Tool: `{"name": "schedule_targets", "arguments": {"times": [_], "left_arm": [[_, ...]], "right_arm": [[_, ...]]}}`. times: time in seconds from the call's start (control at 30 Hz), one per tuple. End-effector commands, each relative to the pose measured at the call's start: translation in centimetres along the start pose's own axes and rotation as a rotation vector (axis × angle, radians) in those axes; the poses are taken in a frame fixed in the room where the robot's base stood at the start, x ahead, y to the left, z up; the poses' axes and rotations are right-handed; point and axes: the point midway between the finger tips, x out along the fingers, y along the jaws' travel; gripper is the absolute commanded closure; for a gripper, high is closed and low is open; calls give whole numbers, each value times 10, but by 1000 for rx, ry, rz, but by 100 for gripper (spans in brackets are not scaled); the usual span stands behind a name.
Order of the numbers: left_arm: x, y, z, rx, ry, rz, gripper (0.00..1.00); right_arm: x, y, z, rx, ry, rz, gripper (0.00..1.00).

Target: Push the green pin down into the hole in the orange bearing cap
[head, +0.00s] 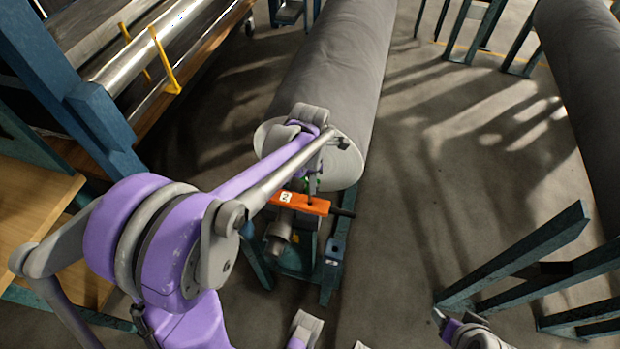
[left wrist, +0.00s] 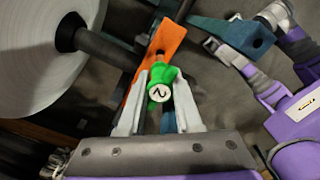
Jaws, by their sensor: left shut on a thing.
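The orange bearing cap (head: 312,206) lies at the near end of the large grey roll, with a white number label on its left part. It also shows in the left wrist view (left wrist: 172,36). The green pin (left wrist: 160,74) has a white numbered top. My left gripper (head: 308,183) is shut on the pin, one pale finger on each side, just above the cap. A short length of the shaft shows between the green head and the cap; its lower end is hidden. My right gripper (head: 441,317) is low at the right, away from the cap, its jaws unclear.
The grey roll (head: 335,70) extends away behind the cap on a teal stand (head: 330,268). A second roll (head: 585,90) and teal frames (head: 530,255) are at the right. A wooden table (head: 30,200) is at the left. Open floor lies between the rolls.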

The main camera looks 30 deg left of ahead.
Motion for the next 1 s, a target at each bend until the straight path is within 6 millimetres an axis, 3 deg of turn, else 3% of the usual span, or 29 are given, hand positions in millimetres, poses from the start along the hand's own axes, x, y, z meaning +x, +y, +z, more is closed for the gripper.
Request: {"name": "schedule_targets", "arguments": {"times": [0.57,1.0], "left_arm": [[1,0,0,0,0,0,100],[14,0,0,0,0,0,100]], "right_arm": [[1,0,0,0,0,0,32],[9,0,5,0,-3,0,32]]}}
